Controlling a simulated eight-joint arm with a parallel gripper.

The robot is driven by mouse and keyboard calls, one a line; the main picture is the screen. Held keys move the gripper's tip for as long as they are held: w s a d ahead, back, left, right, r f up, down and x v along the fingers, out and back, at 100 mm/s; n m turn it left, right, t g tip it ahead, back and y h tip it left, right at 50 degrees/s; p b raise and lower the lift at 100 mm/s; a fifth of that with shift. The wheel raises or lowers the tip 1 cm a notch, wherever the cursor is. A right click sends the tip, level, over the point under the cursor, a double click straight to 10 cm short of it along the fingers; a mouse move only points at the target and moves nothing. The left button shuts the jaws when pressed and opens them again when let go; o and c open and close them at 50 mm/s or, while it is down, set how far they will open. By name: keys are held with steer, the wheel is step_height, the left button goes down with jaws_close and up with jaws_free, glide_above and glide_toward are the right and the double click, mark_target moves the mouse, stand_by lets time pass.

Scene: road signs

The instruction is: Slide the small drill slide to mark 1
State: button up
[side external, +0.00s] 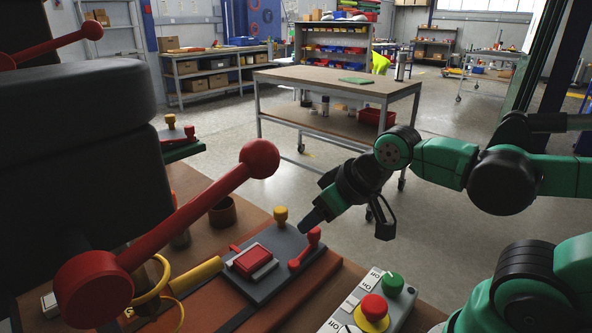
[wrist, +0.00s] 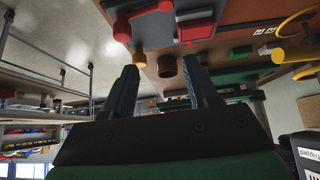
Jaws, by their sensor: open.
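A dark grey plate (side external: 297,270) on the brown bench carries a red block (side external: 252,260), a red lever (side external: 305,250) and a yellow knob (side external: 280,216). This appears to be the small drill slide, but I cannot tell which part slides, and no mark 1 is readable. My gripper (side external: 310,222) is open, close above the plate near the red lever and yellow knob; contact is unclear. In the wrist view my gripper (wrist: 162,88) has its fingers apart with nothing held. The red block (wrist: 186,20) and yellow knob (wrist: 138,57) show beyond the fingers.
A large red lever with a ball end (side external: 259,159) rises left of the plate. A control box (side external: 364,302) with green and red-yellow buttons sits at the front right. A yellow cylinder (side external: 197,275) and a brown cup (side external: 222,212) are to the left. A workbench (side external: 340,85) stands behind.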

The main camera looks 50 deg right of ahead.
steer(key=shift+w, duration=0.1)
steer(key=c, duration=0.6)
steer(key=shift+w+d+g, duration=0.2)
steer(key=shift+w+g, duration=0.05)
steer(key=shift+g, duration=0.05)
jaws_close()
steer(key=n+g+y, duration=0.1)
steer(key=g+y, duration=0.1)
steer(key=y, duration=0.4)
glide_toward(272, 244)
steer(key=w+a+f, duration=0.2)
steer(key=a+f, duration=0.1)
steer(key=w+a+f, duration=0.1)
steer(key=a, duration=0.1)
steer(key=shift+w+f, duration=0.35)
steer(key=shift+f, duration=0.05)
steer(key=a, duration=1.2)
steer(key=shift+a, duration=0.2)
steer(key=shift+d+r, duration=0.1)
